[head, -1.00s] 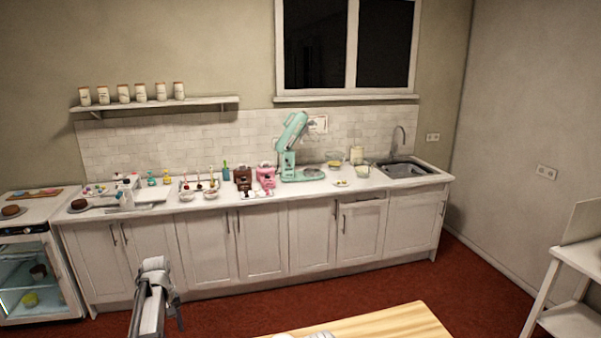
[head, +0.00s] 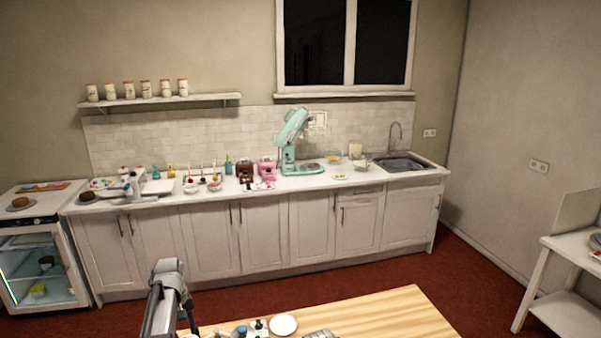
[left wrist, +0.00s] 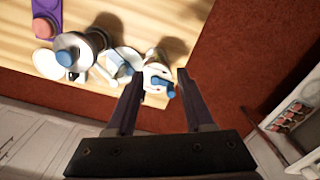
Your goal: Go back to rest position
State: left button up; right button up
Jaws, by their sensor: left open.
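My left gripper (left wrist: 160,92) shows in the left wrist view with its two dark fingers apart. Nothing is held between them. Beyond the fingertips, several small items lie at the edge of a wooden table (left wrist: 200,8). They include white pieces with blue parts, and it is unclear in this view how far they are from the fingers. In the head view my left arm stands at the bottom left, in front of the cabinets, and its fingers cannot be made out. My right gripper is in neither view.
The wooden table (head: 400,312) is at the bottom, with a white plate (head: 283,324) and small items on its left part. A long counter (head: 300,183) runs along the wall. A glass-door fridge (head: 40,270) is at left, a white shelf unit (head: 570,315) at right. Red floor is clear between.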

pick_arm(q)
jog(key=s+d+f+m+b, duration=0.3)
jog(key=s+d, duration=0.4)
jog(key=d, duration=0.2)
jog(key=s+d+f+m+b, duration=0.3)
jog(key=s+d+m, duration=0.1)
jog(key=s+d, duration=0.4)
jog(key=s+d+f+m+y+b, duration=0.1)
jog(key=s+d+f+m+b, duration=0.1)
jog(key=s+d+m, duration=0.2)
jog(key=s+d, duration=0.3)
jog(key=d, duration=0.4)
jog(key=shift+s+f+b, duration=0.3)
jog(key=shift+f+b, duration=0.1)
